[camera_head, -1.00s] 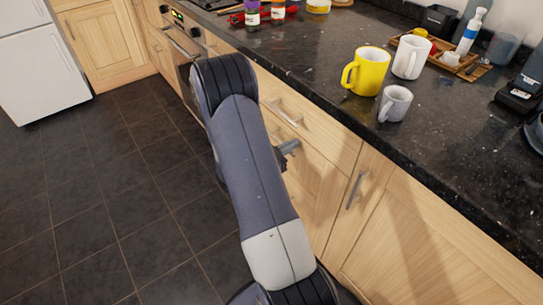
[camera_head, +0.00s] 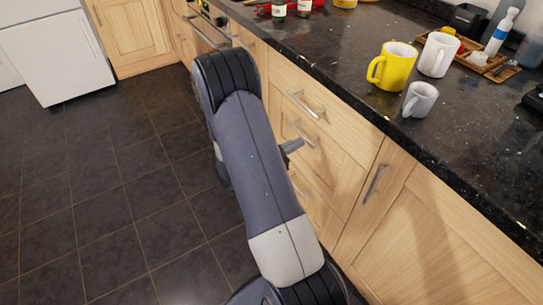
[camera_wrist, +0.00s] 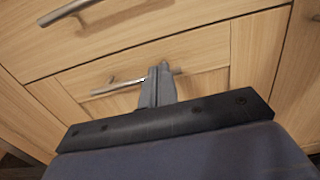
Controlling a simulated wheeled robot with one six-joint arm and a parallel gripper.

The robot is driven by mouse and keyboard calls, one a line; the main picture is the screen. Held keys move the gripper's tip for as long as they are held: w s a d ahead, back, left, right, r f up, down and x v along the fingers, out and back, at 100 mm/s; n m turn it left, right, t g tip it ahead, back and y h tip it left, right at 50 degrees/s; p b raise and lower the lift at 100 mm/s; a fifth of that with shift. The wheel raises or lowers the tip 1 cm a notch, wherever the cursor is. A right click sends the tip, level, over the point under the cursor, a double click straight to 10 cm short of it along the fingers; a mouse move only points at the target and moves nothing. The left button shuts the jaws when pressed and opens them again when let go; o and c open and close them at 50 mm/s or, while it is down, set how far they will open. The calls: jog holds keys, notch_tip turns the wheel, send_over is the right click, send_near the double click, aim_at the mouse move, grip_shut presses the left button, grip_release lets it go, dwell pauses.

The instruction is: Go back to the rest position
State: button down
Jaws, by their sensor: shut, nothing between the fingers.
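My gripper (camera_wrist: 161,72) shows in the wrist view with its grey fingers together and nothing between them. It points at the wooden drawer fronts (camera_wrist: 220,50), and a bar handle (camera_wrist: 118,87) appears just left of the fingers. I cannot tell whether the fingers touch the drawer front. In the head view, only a small part of my gripper (camera_head: 292,146) sticks out to the right from behind my arm, in front of the drawers and below the counter edge. My arm hides the rest of it.
The dark counter (camera_head: 470,155) carries a yellow mug (camera_head: 396,66), a white mug (camera_head: 438,54), a small grey mug (camera_head: 420,100) and a wooden tray (camera_head: 506,74). A white fridge (camera_head: 60,55) stands at the upper left. The tiled floor (camera_head: 100,190) on the left is clear.

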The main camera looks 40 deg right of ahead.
aim_at(320, 133)
jog(key=a, duration=0.7)
jog(key=shift+w+a, duration=0.2)
jog(key=shift+a, duration=0.05)
jog(key=d, duration=1.3)
jog(key=shift+s+d, duration=0.25)
jog(key=shift+s, duration=0.15)
